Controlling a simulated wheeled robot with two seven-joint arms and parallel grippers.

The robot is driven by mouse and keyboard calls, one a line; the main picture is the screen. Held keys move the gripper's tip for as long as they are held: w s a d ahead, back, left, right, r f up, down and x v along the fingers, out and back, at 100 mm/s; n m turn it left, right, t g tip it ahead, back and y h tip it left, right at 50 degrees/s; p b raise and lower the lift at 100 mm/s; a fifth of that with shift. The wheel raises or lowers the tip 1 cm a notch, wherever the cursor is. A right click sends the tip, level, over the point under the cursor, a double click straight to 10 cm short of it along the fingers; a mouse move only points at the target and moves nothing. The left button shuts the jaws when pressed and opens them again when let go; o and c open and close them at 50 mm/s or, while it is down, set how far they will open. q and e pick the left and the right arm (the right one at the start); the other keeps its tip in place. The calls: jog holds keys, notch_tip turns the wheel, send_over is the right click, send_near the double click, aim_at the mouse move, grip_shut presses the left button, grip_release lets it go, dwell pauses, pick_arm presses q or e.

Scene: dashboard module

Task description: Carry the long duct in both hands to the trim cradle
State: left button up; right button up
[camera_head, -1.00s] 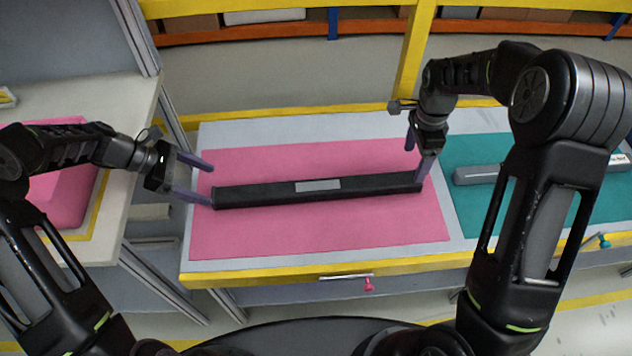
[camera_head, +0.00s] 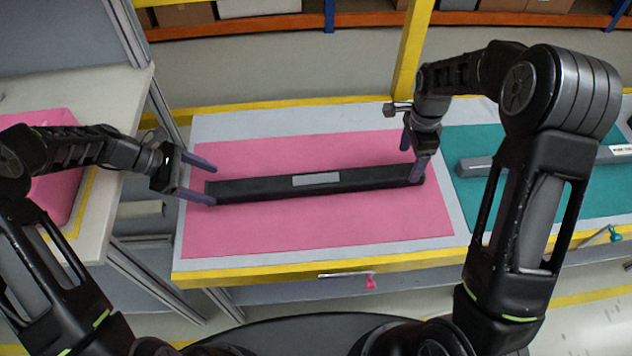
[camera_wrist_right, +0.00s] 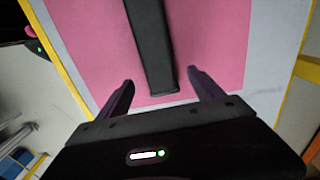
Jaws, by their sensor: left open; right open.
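The long duct (camera_head: 270,188) is a black bar with a grey label, lying flat on a pink mat (camera_head: 300,232). My left gripper (camera_head: 214,185) is open at the duct's left end, one finger on the far side and one on the near side. My right gripper (camera_head: 411,165) is open at the right end. In the right wrist view the duct (camera_wrist_right: 152,45) runs between its two spread fingers (camera_wrist_right: 160,80), with a gap on each side. A pink block-like piece (camera_head: 55,185) lies on the left bench; I cannot tell whether it is the trim cradle.
A teal mat (camera_head: 465,200) to the right carries a grey bar (camera_head: 475,167), partly hidden by my right arm. The table has a yellow front edge (camera_head: 300,267) with a pink knob (camera_head: 370,281) below. A gap separates the left bench (camera_head: 115,180) from the table.

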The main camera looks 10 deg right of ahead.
aim_at(222, 188)
pick_arm(q)
jog(key=x, duration=0.6)
pick_arm(e)
notch_tip(222, 188, down, 6)
jog(key=shift+r, duration=0.1)
pick_arm(q)
jog(key=shift+c, duration=0.6)
pick_arm(e)
jog(key=shift+c, duration=0.6)
pick_arm(q)
grip_shut()
pick_arm(e)
grip_shut()
